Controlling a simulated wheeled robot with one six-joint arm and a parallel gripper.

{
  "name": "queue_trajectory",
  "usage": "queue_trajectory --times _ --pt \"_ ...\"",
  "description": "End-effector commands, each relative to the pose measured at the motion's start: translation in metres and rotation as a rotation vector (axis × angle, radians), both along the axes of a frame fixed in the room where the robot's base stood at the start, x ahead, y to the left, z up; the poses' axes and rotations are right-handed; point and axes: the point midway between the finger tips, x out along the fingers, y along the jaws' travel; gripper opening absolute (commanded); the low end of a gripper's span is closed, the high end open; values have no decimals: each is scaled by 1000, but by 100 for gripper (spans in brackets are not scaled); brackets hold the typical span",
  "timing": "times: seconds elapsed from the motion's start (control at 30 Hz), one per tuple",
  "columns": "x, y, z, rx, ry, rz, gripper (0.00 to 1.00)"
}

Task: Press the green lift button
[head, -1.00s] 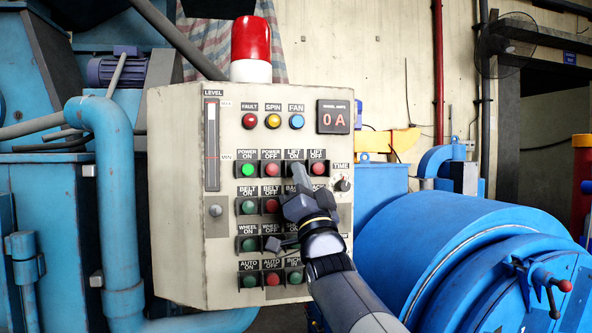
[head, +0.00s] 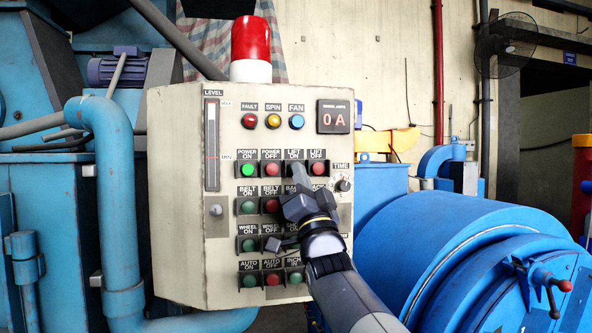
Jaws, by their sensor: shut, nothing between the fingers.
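The control panel (head: 225,240) stands upright in the middle of the head view. The LIFT ON label (head: 293,154) is in the top row of its buttons. My gripper (head: 296,172) is shut and empty, with its fingertips just below that label. The fingertips cover the place of the LIFT ON button, so I cannot see the button or its colour. I cannot tell whether the tips touch it.
The red LIFT OFF button (head: 317,169) is close on the right and the red POWER OFF button (head: 272,169) on the left. The green POWER ON button (head: 247,170) looks lit. A red beacon (head: 251,40) tops the panel. A blue drum (head: 450,255) fills the lower right.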

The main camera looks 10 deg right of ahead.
Motion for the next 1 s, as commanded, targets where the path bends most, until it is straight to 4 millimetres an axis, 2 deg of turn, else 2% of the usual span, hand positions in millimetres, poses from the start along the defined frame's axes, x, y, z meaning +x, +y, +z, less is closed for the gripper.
queue_trajectory --times 1.0 --pt "9 0 0 0 0 0 0"
